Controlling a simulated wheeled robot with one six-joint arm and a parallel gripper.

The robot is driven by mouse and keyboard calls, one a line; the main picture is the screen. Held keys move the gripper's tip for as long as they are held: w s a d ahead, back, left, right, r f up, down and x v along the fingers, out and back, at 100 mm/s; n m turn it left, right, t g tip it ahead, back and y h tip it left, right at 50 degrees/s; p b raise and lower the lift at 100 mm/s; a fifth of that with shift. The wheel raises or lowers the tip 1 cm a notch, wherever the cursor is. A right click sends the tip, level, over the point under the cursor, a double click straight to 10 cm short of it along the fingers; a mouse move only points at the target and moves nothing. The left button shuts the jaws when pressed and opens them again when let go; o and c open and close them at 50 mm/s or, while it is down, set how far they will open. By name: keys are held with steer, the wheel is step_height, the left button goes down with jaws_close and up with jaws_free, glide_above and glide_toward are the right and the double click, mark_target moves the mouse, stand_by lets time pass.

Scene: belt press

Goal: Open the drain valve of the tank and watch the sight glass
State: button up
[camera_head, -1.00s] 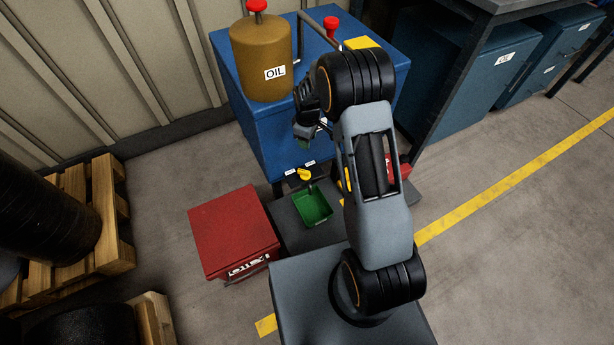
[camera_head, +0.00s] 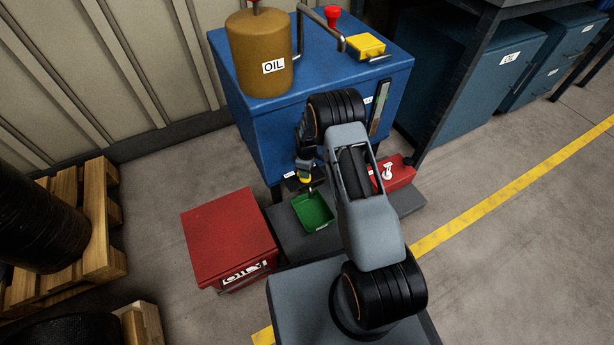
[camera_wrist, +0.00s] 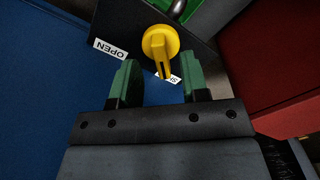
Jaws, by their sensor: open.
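The blue tank (camera_head: 270,140) carries a tall, narrow sight glass (camera_head: 379,108) on its front right; its level is too small to read. The yellow drain valve handle (camera_wrist: 160,44) sits on a dark plate, its tip pointing at a partly covered label reading "SH". An OPEN label (camera_wrist: 110,49) is left of it. The handle also shows small in the head view (camera_head: 305,179). My gripper (camera_wrist: 159,84) is open and empty, its green fingers just short of the handle, one to each side of its tip. The wrist partly hides the valve in the head view.
A green tray (camera_head: 313,211) sits below the valve on a grey base. A red box (camera_head: 228,238) stands left, a red case (camera_head: 392,173) right. A brown OIL can (camera_head: 258,60) stands on the tank. Pallets are far left; floor right is clear.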

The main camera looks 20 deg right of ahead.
steer(key=shift+f+b, duration=0.4)
steer(key=shift+f, duration=1.05)
jaws_close()
